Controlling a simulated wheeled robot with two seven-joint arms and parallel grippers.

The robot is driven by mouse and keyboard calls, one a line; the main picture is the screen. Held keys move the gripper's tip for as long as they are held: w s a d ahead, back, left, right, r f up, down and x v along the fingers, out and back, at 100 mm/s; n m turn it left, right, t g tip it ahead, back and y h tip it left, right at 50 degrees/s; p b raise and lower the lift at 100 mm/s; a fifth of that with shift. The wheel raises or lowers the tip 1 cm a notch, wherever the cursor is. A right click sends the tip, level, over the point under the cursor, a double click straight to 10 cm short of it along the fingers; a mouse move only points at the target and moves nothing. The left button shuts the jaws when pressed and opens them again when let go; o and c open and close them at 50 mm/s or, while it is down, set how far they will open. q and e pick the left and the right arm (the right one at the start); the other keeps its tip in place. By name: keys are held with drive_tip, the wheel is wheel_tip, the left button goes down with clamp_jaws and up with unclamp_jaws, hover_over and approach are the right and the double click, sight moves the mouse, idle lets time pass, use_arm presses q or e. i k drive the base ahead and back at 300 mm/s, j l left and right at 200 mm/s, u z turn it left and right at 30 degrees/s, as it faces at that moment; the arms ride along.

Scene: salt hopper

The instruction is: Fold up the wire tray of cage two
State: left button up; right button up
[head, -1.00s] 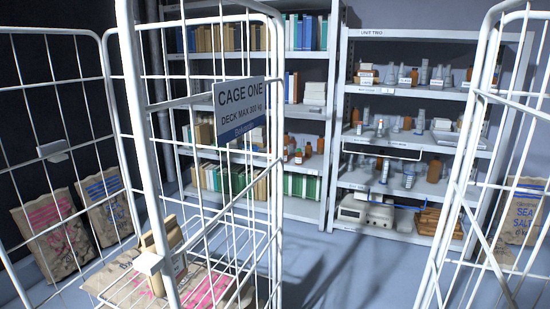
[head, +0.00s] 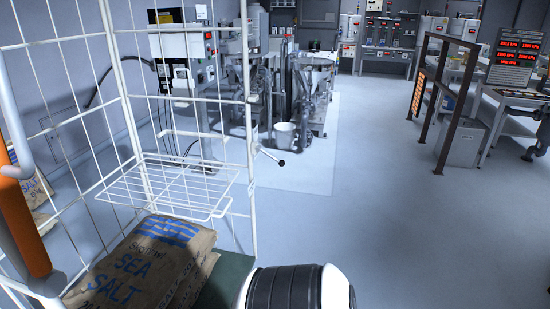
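A white wire cage (head: 126,85) stands at the left in the head view. No number sign shows on it, so I cannot tell by label which cage it is. A white wire tray (head: 165,185) juts out level inside the cage, folded down, above the sacks. A brown sea salt sack (head: 140,262) with blue stripes lies on top of another on the cage's green deck (head: 226,280), below the tray. A short bar with a black end (head: 272,157) sticks out at the cage's right post. Neither of my grippers shows; a black and white part at the bottom appears to be my arm.
An orange cylinder (head: 22,215) is close at the left edge. Another salt sack (head: 35,190) stands behind the cage. Machinery (head: 300,85) and a white bucket (head: 285,136) stand beyond. A brown frame (head: 443,105) stands at the right. The floor (head: 400,220) right of the cage is clear.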

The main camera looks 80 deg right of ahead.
sight(229, 198)
drive_tip(key=k+j+z, duration=0.1)
drive_tip(key=z, duration=2)
drive_tip(key=k+l, duration=0.05)
